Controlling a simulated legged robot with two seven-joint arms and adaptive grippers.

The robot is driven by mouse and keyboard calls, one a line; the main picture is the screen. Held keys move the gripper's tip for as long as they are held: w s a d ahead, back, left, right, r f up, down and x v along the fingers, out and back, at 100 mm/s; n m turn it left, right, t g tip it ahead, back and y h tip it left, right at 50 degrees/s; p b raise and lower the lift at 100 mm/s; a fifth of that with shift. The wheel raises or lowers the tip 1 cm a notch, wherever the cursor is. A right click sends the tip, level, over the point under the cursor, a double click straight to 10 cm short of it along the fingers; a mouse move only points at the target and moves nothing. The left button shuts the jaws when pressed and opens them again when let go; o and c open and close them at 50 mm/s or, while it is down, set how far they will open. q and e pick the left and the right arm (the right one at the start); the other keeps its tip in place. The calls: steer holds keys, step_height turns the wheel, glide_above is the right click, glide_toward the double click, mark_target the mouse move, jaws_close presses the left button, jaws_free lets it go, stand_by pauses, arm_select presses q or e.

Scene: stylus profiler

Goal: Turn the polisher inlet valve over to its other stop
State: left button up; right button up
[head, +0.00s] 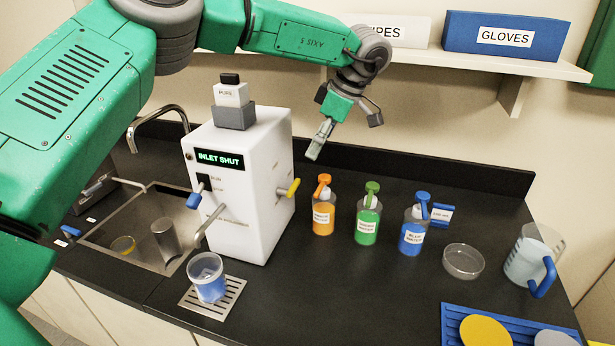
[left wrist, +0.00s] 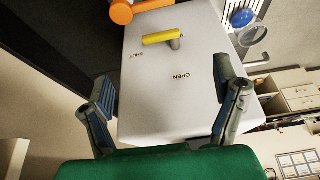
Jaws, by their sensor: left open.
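The polisher (head: 235,190) is a white box on the counter, its display reading "INLET SHUT". Its inlet valve is a yellow lever (head: 293,187) on the right side face. In the left wrist view the yellow lever (left wrist: 160,38) lies across the white side face, above the printed words SHUT and OPEN, with its free end on the SHUT side. My left gripper (head: 345,135) is open and empty, above and to the right of the lever, apart from it. Its two spread fingers show in the left wrist view (left wrist: 168,95), with the side face between them. My right gripper is not in view.
Orange (head: 323,212), green (head: 368,222) and blue (head: 411,236) bottles stand right of the polisher. A cup of blue liquid (head: 207,282) stands on a drip grate in front. A sink (head: 125,245) is at left. A shelf (head: 480,63) with boxes is above.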

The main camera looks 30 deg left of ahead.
mark_target(294, 185)
arm_select(q)
steer(key=p+x, duration=0.1)
steer(key=x, duration=0.5)
steer(key=a+x, duration=0.1)
steer(key=x, duration=0.5)
steer(key=shift+a+p, duration=0.15)
steer(key=shift+p, duration=0.25)
steer(key=shift+s+f, duration=0.1)
steer(key=shift+f, duration=0.4)
steer(key=shift+d+f, duration=0.1)
steer(key=shift+d, duration=0.2)
steer(key=shift+a, duration=0.45)
steer(key=c, duration=1.2)
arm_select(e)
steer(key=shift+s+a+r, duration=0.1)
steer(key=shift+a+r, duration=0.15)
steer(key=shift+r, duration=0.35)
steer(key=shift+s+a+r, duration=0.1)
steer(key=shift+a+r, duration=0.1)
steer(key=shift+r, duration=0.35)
